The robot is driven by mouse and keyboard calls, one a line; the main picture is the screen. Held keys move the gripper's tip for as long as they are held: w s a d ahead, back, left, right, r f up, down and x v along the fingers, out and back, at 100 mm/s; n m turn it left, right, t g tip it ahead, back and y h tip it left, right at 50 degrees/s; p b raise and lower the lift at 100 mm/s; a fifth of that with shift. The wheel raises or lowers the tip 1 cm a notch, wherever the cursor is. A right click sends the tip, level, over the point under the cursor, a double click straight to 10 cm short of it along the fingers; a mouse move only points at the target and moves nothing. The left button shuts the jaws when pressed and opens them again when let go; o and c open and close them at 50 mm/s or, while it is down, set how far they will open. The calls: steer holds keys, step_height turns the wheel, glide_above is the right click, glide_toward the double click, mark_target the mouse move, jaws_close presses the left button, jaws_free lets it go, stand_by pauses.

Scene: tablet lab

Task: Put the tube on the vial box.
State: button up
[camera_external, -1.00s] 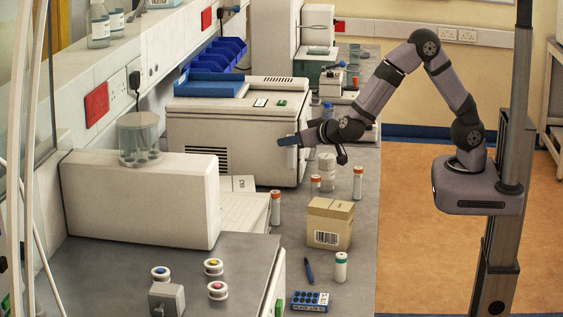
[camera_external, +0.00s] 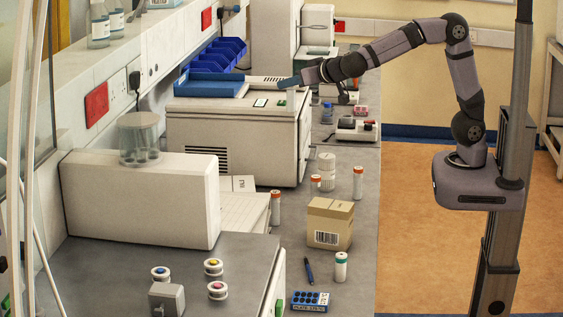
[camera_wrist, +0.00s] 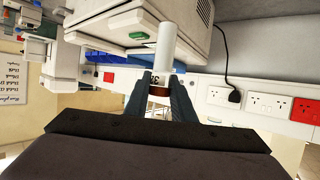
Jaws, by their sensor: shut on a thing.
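In the wrist view my gripper (camera_wrist: 158,88) is shut on a white tube (camera_wrist: 165,45), holding it near its brownish-orange end. The white body sticks out beyond the fingers.
Orange-capped tubes (camera_external: 358,182) stand behind and left of the cardboard box. The white instrument (camera_external: 235,125) is a tall obstacle at left.

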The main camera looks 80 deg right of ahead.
steer(key=shift+r, duration=0.4)
